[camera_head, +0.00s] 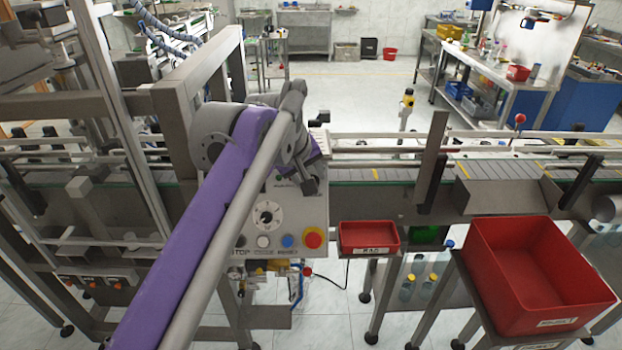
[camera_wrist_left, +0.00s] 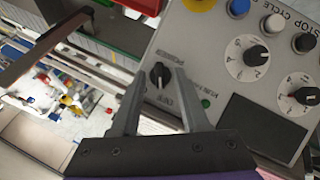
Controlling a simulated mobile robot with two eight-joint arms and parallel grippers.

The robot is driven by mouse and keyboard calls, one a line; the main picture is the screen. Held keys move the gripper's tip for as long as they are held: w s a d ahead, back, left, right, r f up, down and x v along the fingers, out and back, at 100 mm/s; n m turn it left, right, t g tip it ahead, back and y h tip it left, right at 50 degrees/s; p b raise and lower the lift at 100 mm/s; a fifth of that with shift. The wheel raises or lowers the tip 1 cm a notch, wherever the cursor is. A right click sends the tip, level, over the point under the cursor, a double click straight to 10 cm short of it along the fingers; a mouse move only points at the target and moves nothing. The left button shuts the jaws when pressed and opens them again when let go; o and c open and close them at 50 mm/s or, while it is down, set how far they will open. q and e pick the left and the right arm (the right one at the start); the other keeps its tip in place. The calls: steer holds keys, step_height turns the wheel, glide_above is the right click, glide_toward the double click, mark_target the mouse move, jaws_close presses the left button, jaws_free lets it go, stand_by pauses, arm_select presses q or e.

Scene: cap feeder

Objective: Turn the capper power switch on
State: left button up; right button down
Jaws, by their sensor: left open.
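The capper power switch (camera_wrist_left: 160,74) is a small black rotary knob on the grey control panel (camera_wrist_left: 213,62), with lettering around it. My left gripper (camera_wrist_left: 159,87) is open, its two fingers on either side of the knob in the left wrist view. Contact and depth cannot be judged. A green lamp (camera_wrist_left: 205,103) sits beside the right finger. In the head view my purple left arm reaches up to the panel (camera_head: 316,222), and the left gripper (camera_head: 309,188) is at its upper right part, hiding the switch there. My right gripper is not seen.
The panel also carries dials (camera_head: 267,215) and white, blue and red buttons (camera_head: 313,238). A small red tray (camera_head: 369,238) and a large red bin (camera_head: 535,275) stand to the right. The conveyor (camera_head: 390,174) runs behind the panel.

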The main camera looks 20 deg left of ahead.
arm_select(q)
steer(key=shift+w+f, duration=0.1)
steer(key=shift+f, duration=0.05)
steer(key=shift+c, duration=0.2)
jaws_close()
